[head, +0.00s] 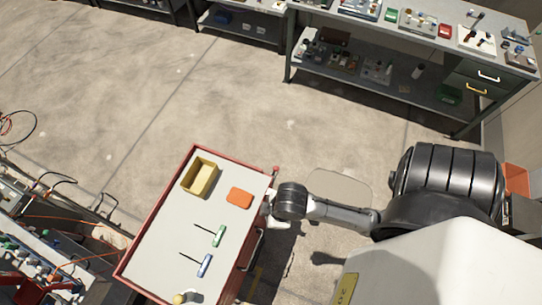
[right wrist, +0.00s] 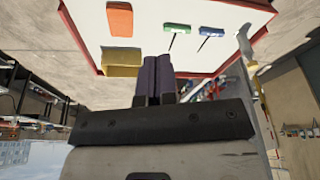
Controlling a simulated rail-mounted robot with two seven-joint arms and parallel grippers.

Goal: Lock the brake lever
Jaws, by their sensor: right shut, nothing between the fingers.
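A small red-tipped lever (head: 275,171) stands at the far right corner of the red-rimmed cart (head: 133,248) in the head view; it looks like the brake lever, but its angle is too small to judge. My right gripper (head: 269,212) is at the cart's right edge, nearer to me than the lever and apart from it. In the right wrist view the dark fingers of my right gripper (right wrist: 157,78) are together and empty, with the cart top behind them. I cannot make out the lever in that view. My left gripper is not in view.
On the cart lie a yellow bin (head: 200,178), an orange box (head: 239,198), a green-handled tool (head: 219,236) and a blue-handled tool (head: 204,266). A workbench (head: 390,84) stands at the back right. Cables and equipment crowd the left; the floor behind the cart is clear.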

